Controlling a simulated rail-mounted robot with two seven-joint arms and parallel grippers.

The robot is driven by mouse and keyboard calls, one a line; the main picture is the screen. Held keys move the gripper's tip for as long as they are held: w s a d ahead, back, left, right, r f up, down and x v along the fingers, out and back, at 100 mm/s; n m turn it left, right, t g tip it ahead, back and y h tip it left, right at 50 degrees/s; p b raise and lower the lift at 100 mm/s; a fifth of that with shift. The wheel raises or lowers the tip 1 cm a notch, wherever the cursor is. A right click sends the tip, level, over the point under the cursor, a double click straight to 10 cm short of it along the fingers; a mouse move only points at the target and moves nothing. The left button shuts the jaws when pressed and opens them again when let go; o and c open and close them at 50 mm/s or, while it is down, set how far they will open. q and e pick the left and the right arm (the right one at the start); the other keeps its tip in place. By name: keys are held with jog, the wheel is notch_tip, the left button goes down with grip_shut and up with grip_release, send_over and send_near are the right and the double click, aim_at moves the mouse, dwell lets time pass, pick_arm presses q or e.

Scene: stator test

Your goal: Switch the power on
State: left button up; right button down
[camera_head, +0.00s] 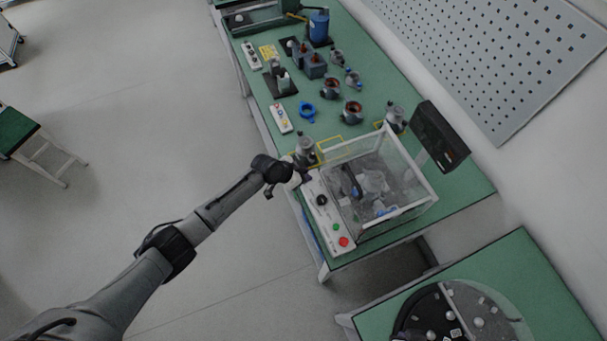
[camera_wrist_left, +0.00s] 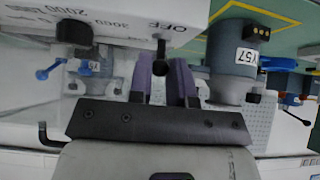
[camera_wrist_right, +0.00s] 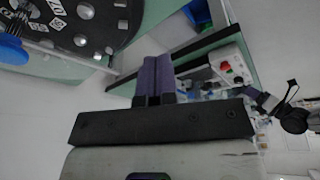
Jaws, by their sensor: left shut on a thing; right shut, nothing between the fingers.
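The white control panel (camera_head: 330,215) runs along the front of the clear test box, with a black knob (camera_head: 321,200), a green button (camera_head: 337,226) and a red button (camera_head: 344,242). My left gripper (camera_head: 303,177) is at the panel's far end. In the left wrist view its purple fingers (camera_wrist_left: 162,82) stand on both sides of a small black switch lever (camera_wrist_left: 160,50), beside the printed word OFF, and are shut on it. My right gripper (camera_wrist_right: 153,80) is shut and empty, away from the panel, which also shows in the right wrist view (camera_wrist_right: 230,62).
The clear test box (camera_head: 375,185) stands on the green table, with a dark monitor (camera_head: 440,135) behind it. A second table with a round black dial (camera_head: 425,315) is at the lower right.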

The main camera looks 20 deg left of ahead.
pick_arm(q)
jog(key=shift+w+d, duration=0.1)
jog(key=shift+d, duration=0.05)
jog(key=shift+w+d+f, duration=0.1)
jog(key=shift+w+d+b, duration=0.7)
jog(key=shift+d+b, duration=0.05)
jog(key=shift+d, duration=0.05)
jog(key=o, duration=0.4)
jog(key=shift+w, duration=0.1)
jog(key=shift+o, duration=0.2)
